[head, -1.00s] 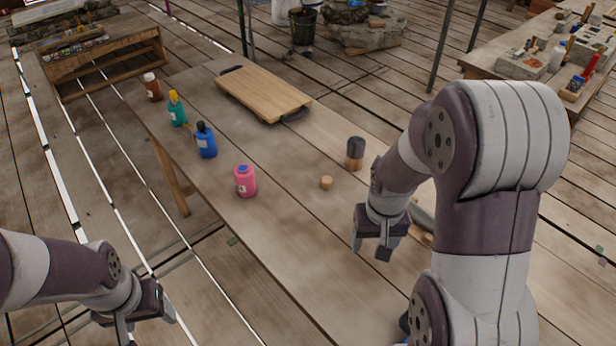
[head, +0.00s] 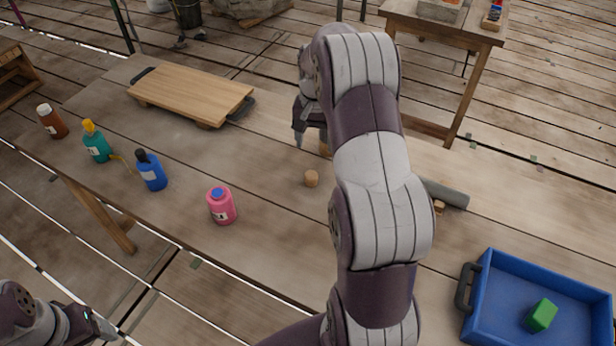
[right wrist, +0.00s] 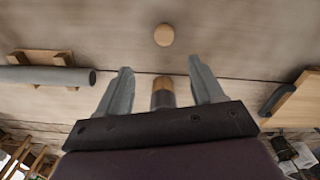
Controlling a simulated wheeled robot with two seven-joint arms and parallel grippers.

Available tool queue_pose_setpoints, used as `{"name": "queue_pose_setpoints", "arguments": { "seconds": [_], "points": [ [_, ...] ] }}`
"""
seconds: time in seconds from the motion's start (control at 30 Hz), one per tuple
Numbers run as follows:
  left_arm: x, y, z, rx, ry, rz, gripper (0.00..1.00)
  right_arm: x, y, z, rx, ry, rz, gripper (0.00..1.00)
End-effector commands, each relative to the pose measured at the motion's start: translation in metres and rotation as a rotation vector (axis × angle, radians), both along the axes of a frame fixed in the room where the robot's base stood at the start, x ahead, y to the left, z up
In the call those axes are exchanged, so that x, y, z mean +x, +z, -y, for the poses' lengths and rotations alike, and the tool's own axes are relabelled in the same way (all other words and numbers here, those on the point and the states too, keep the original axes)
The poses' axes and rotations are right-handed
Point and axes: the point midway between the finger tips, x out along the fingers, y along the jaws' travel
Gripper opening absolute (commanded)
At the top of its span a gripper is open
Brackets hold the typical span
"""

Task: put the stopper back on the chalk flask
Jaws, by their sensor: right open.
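A small round wooden piece (head: 311,178), which looks like the stopper, sits alone on the table; the right wrist view shows it (right wrist: 164,35) beyond my fingertips. My right gripper (head: 312,142) is open and lowered over an upright piece with a dark top and wooden bottom. In the right wrist view that piece (right wrist: 163,92) stands between the spread fingers (right wrist: 162,85); contact cannot be told. A grey cylinder (head: 446,192) lies on a wooden cradle, partly behind my arm. I cannot tell which thing is the chalk flask. My left gripper (head: 98,325) is low at left, away from the table.
Pink (head: 221,206), blue (head: 151,170), teal (head: 97,142) and brown (head: 52,121) bottles line the table's near left edge. A wooden board (head: 190,92) lies at the back. A blue tray (head: 480,300) holds a green block (head: 541,315). Table is bare around the wooden piece.

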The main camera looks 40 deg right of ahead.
Motion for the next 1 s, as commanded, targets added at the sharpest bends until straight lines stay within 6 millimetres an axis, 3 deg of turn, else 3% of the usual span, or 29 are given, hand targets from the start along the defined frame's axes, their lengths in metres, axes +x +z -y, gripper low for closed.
{"name": "queue_pose_setpoints", "arguments": {
  "seconds": [0.13,0.4,0.5,0.87,1.0],
  "points": [
    [0.0,0.0,0.0,0.0,0.0,0.0,0.68,0.0,-0.01,-0.001,0.001,0.001,-0.002,0.67],
    [0.0,0.002,0.0,0.0,0.0,0.0,0.68,0.0,-0.06,-0.001,0.001,0.002,-0.002,0.67],
    [0.0,0.003,0.0,0.0,0.0,0.0,0.68,0.001,-0.071,-0.001,-0.001,0.002,0.001,0.67],
    [0.0,0.003,0.0,0.0,0.0,0.0,0.68,0.001,-0.076,-0.001,-0.001,0.002,0.001,0.67],
    [0.0,0.006,0.0,0.0,0.0,0.0,0.68,0.001,-0.09,-0.004,0.002,0.003,-0.003,0.67]
  ]
}}
